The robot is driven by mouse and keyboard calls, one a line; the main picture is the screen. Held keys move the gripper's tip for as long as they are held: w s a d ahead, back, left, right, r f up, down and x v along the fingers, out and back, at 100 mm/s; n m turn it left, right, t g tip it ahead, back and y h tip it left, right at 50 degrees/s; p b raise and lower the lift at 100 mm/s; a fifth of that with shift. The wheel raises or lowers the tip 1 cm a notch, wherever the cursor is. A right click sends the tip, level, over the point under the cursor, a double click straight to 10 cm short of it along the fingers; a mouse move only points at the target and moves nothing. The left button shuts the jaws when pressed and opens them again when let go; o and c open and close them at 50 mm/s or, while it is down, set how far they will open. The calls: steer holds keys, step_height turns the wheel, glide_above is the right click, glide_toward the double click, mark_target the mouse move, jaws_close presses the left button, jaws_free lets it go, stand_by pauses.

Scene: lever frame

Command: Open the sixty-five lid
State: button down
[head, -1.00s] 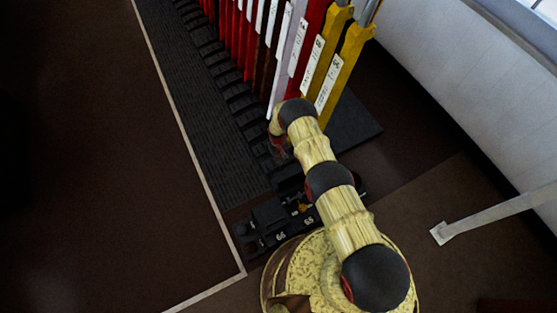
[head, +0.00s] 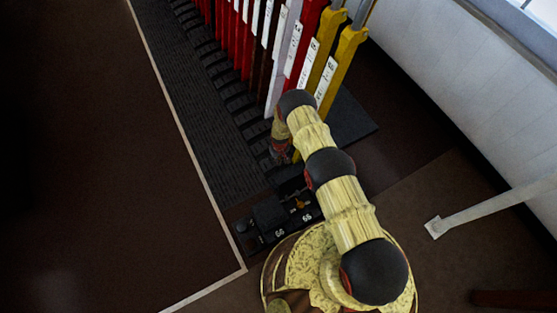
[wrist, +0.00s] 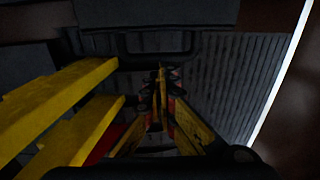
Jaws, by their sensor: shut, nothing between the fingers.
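The row of small dark lids (head: 262,231) lies at the near end of the lever frame in the head view. My gripper (head: 281,150) points down beside the yellow levers, partly hidden by my arm. In the wrist view my gripper (wrist: 160,75) is shut and empty, over dark metalwork. A dark bar-shaped loop (wrist: 155,50) shows beyond its fingertips; contact cannot be told.
Yellow levers (head: 343,65) stand close to my gripper, and also show at left in the wrist view (wrist: 60,95). Red levers (head: 246,45) continue behind. A pale wall (head: 455,90) and a grey post (head: 480,207) are at right. Brown floor (head: 90,170) at left is clear.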

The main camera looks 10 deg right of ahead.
steer(key=shift+s, duration=0.15)
step_height(320, 180, up, 12)
stand_by(0.7)
steer(key=shift+d, duration=0.1)
steer(key=shift+s, duration=0.15)
